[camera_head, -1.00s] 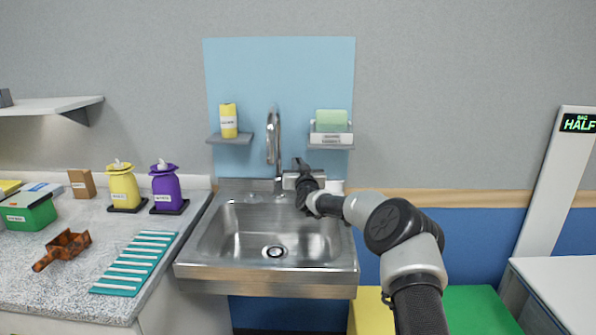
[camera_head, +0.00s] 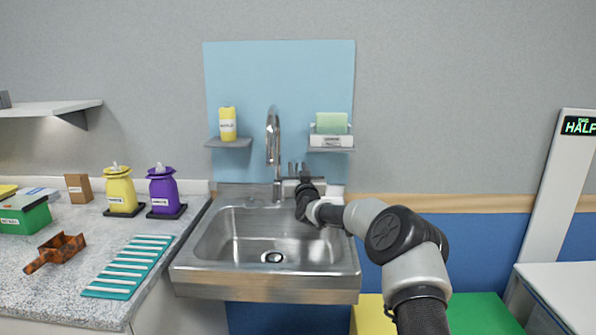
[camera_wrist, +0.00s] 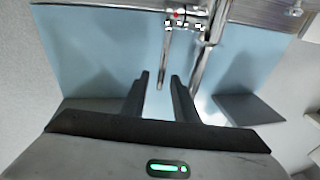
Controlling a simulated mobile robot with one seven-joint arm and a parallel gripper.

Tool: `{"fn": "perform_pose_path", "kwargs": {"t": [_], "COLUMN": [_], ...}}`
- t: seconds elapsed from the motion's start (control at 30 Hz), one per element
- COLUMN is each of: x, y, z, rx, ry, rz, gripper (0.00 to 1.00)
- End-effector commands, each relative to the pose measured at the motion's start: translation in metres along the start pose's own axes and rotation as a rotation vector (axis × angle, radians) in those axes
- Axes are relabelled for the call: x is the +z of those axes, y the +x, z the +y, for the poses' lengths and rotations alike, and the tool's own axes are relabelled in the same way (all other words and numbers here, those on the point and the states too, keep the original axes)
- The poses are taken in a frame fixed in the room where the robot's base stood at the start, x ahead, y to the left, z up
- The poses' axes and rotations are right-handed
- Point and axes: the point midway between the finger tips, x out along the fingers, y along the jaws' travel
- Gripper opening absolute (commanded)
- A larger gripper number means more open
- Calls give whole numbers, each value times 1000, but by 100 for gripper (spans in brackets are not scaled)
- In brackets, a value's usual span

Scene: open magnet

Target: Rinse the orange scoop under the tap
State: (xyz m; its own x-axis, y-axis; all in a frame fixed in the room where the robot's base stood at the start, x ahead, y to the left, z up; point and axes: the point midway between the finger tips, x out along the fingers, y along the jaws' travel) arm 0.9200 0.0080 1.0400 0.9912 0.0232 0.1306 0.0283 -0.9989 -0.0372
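The orange scoop (camera_head: 60,248) lies on the speckled counter at the left, with a mottled dark surface. The metal tap (camera_head: 274,150) stands behind the sink (camera_head: 200,272); no water stream is discernible. My gripper (camera_head: 298,168) is just right of the tap, above the sink's back edge, with its fingers pointing up. In the wrist view my gripper (camera_wrist: 160,82) has its two fingers apart and nothing clamped. A thin metal tap lever (camera_wrist: 165,62) reaches toward the gap between them; I cannot tell whether they touch it.
A ridged teal mat (camera_head: 130,266) lies right of the scoop. Yellow (camera_head: 120,190) and purple (camera_head: 163,190) dispensers stand behind it. Small shelves flank the tap, holding a yellow bottle (camera_head: 228,123) and a green sponge (camera_head: 331,122). The basin is empty.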

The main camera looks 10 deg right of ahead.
Motion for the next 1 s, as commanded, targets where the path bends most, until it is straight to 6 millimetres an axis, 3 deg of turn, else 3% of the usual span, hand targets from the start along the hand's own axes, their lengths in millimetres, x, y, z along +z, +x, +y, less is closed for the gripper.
{"fn": "perform_pose_path", "kwargs": {"t": [0.27,0.7,1.0], "x": [-1,0,0], "y": [-20,-101,-120], "z": [-1,0,0], "rx": [-2,-1,1], "ry": [-2,-2,0], "rz": [-1,-2,0], "gripper": [27,27,27]}}
